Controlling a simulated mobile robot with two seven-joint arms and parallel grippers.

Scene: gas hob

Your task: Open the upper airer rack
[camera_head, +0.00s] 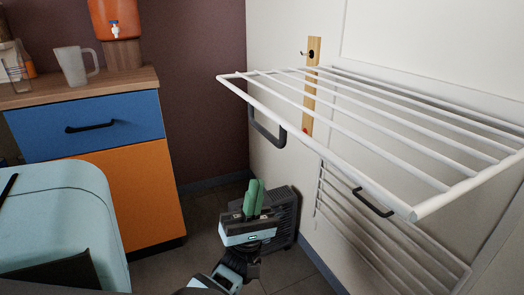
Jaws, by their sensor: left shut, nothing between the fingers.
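The upper airer rack (330,139) is a white rod frame on the right wall. It stands folded out, roughly level, with its bars reaching into the room. A dark handle (281,138) hangs from its front bar near the left corner. The lower rack (385,232) hangs down close against the wall, partly hidden behind the upper one, with its own dark handle (372,203). My left gripper (255,194), with green fingers pointing up, is shut and empty. In the picture it is below the upper handle and apart from it. My right gripper is out of view.
A wooden-topped cabinet (82,89) with a blue drawer and orange front stands at left, bearing a mug (75,66) and an orange dispenser (115,18). A dark grey slatted box (284,212) stands on the floor behind my gripper. A hook board (312,55) is on the wall.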

